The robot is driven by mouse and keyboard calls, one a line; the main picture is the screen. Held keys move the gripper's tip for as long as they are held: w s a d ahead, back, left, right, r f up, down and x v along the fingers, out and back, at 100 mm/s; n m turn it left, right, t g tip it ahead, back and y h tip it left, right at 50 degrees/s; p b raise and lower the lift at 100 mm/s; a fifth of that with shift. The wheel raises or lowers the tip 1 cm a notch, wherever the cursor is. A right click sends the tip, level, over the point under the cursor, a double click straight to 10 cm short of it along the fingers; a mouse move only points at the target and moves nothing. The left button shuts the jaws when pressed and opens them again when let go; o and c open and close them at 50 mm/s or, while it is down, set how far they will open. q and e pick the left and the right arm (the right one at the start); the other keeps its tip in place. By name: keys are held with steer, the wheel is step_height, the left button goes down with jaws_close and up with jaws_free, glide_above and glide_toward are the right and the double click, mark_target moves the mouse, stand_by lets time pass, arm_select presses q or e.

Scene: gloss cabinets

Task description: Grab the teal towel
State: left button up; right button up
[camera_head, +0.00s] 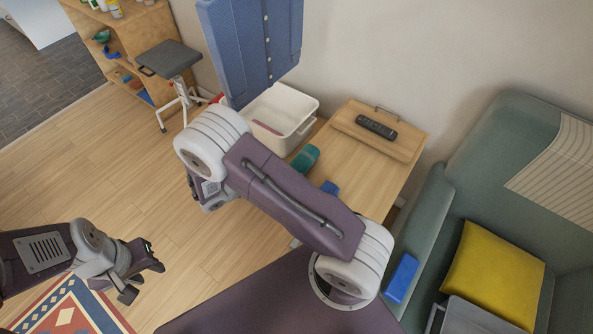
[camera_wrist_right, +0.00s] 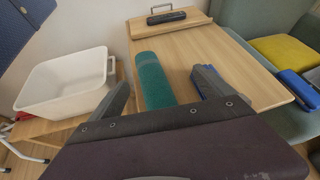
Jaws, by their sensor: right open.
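The teal towel (camera_wrist_right: 150,75) is a rolled cylinder lying on the wooden table in the right wrist view. In the head view the towel (camera_head: 306,158) shows only in part, past my right arm. My right gripper (camera_wrist_right: 164,80) is open, its fingers on either side of the towel's near part in the picture. I cannot tell whether they touch it. In the head view my right arm hides this gripper's fingers. My left gripper (camera_head: 142,274) is open and empty at the lower left, over the floor and rug, far from the towel.
The wooden table (camera_head: 365,160) bears a raised board with a handle and a black remote (camera_head: 376,127). A white tub (camera_head: 281,117) stands left of the towel. A blue object (camera_head: 330,187) lies near it. A green sofa (camera_head: 487,150) with a yellow cushion (camera_head: 492,274) stands right.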

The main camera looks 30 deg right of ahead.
mark_target(301, 157)
steer(key=a+f+n, duration=0.1)
steer(key=a+f+n+t, duration=0.1)
steer(key=f, duration=0.1)
steer(key=a+f+n+t, duration=0.1)
steer(key=shift+w+a+f, duration=0.2)
steer(key=shift+a+f, duration=0.05)
steer(key=shift+f, duration=0.05)
steer(key=x, duration=0.3)
steer(key=shift+s+d, duration=0.1)
steer(key=shift+d, duration=0.05)
steer(key=shift+x, duration=3.1)
steer(key=shift+s+f, duration=0.1)
steer(key=shift+s, duration=0.05)
steer(key=c, duration=1.6)
steer(key=shift+o, duration=0.2)
steer(key=shift+r, duration=0.6)
step_height(301, 157, up, 3)
steer(key=shift+r+p, duration=0.1)
steer(key=shift+p, duration=0.2)
steer(key=s+d+r, duration=0.5)
steer(key=s+r, duration=0.1)
steer(key=s, duration=0.4)
steer(key=shift+d+r, duration=0.3)
steer(key=shift+d, duration=0.1)
